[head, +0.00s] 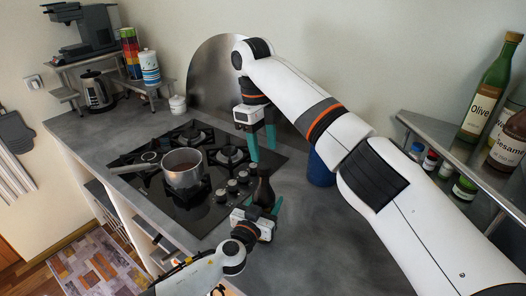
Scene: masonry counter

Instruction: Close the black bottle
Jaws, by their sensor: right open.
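The black bottle (264,190) stands upright, dark and narrow-necked, at the front right of the hob. My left gripper (264,206) comes in from below, with its teal fingers on both sides of the bottle's lower body, and looks shut on it. My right gripper (262,154) hangs above and behind the bottle's top, pointing down. Its teal fingers are apart with nothing seen between them. The bottle's top is small and dark; I cannot tell whether a cap is on it.
A steel saucepan (183,168) sits on the black gas hob (215,207), left of the bottle. A blue container (320,170) is partly hidden behind my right arm. A shelf (440,126) with bottles and jars is at right. The grey counter (320,235) is clear right of the bottle.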

